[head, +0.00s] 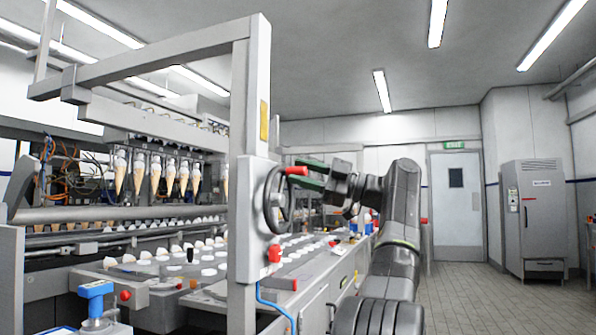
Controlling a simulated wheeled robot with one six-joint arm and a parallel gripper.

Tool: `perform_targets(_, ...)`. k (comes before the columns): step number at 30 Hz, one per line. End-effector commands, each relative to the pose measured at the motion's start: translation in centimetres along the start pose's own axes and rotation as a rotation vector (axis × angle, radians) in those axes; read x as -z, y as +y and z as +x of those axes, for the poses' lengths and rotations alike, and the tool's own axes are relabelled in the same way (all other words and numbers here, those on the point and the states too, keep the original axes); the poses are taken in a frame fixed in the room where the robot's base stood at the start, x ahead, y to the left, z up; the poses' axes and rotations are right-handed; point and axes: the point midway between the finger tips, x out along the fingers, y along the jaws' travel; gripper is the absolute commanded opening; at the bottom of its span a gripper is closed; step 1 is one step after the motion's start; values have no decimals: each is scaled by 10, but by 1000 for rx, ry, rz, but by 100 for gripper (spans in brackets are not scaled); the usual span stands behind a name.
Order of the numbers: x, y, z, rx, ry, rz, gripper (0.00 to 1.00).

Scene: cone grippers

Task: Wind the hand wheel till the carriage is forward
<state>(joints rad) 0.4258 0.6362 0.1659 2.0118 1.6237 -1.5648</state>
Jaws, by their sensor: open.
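The hand wheel (273,203) is a dark ring on the side of the grey upright post, with a red handle (296,170) at its upper right. My gripper (308,175) is at the upper right of the wheel, its green-edged fingers close around or beside the red handle. It is open, and I cannot tell whether the fingers touch the handle. The carriage appears to be the overhead bar (143,117) with a row of gripped ice cream cones (155,175) hanging beneath it, left of the post.
A red knob (274,253) juts from the post below the wheel. A conveyor bed (215,270) with pale pieces runs behind the post. A blue-topped device (96,295) stands at the lower left. The tiled floor (480,300) at right is clear before a grey cabinet (541,215).

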Motion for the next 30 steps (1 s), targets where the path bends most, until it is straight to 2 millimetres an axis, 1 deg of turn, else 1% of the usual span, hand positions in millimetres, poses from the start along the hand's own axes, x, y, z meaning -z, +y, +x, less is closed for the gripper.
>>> perform_targets(1,1,2,-10,-4,-2,1,41)
perform_targets(9,2,3,-73,-5,0,0,41)
perform_targets(12,2,2,-92,-3,1,0,41)
perform_targets(15,2,2,-107,-3,3,-1,41)
perform_targets(18,2,1,-116,-1,3,-2,41)
perform_targets(21,1,1,-120,0,4,-2,41)
perform_targets(30,1,0,-121,0,4,-2,42)
